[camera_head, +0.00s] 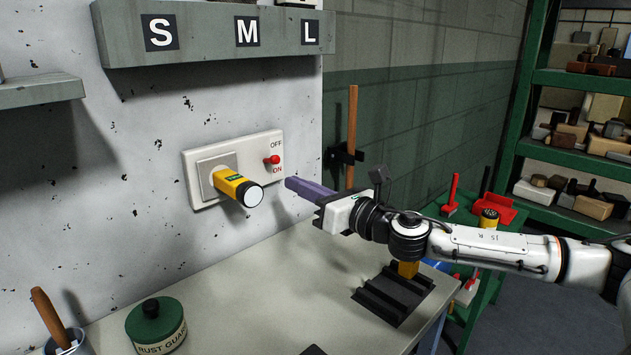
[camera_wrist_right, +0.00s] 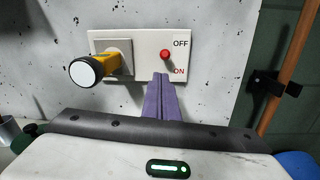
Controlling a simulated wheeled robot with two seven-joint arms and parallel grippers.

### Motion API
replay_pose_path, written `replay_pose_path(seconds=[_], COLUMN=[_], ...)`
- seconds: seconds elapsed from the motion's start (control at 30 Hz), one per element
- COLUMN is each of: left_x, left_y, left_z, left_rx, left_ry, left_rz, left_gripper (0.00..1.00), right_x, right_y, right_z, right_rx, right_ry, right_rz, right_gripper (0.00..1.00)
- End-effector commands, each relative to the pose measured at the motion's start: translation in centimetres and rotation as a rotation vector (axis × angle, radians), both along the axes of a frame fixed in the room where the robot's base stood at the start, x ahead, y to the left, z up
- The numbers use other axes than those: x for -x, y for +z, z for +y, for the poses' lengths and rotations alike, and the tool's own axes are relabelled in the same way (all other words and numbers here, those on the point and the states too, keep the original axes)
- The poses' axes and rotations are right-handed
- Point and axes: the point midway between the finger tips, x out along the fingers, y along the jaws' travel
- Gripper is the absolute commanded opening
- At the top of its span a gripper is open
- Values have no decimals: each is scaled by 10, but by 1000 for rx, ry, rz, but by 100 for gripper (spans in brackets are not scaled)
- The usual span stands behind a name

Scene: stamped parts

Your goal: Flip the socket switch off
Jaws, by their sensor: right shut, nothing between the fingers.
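The wall socket plate (camera_head: 238,145) is a pale panel on the spotted wall, with OFF printed above ON at its right end. Its red switch knob (camera_head: 272,160) sits between the two labels; in the right wrist view the knob (camera_wrist_right: 165,55) also shows clear. A yellow plug with a white end (camera_head: 238,188) sits in the socket on the plate's left part. My right gripper (camera_head: 290,184) has purple fingers, shut and empty, just right of and below the knob. In the right wrist view the fingertips (camera_wrist_right: 161,77) appear just below the knob; contact cannot be told. My left gripper is not in view.
A workbench (camera_head: 240,290) lies below, holding a green rust guard tin (camera_head: 156,325), a cup with a wooden handle and a dark ribbed holder (camera_head: 393,296). A shelf marked S, M, L (camera_head: 215,47) hangs above the socket. A wooden pole (camera_head: 352,130) stands to the right.

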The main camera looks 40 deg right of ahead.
Motion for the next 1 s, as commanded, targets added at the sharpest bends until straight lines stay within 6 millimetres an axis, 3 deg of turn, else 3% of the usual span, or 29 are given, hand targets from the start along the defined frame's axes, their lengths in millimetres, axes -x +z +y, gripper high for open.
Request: replay_pose_path(seconds=[0.17, 0.4, 1.0], left_x=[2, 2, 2], left_y=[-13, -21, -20], left_z=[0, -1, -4], left_rx=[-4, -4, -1], left_ry=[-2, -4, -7], left_rz=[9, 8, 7], left_gripper=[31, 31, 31], right_x=[22, 34, 39], right_y=[15, 28, 35], right_z=[-3, -8, -7], right_rx=[8, 4, -2], right_ry=[2, -2, 0], right_rz=[3, 1, 0], right_gripper=[0, 0, 0])
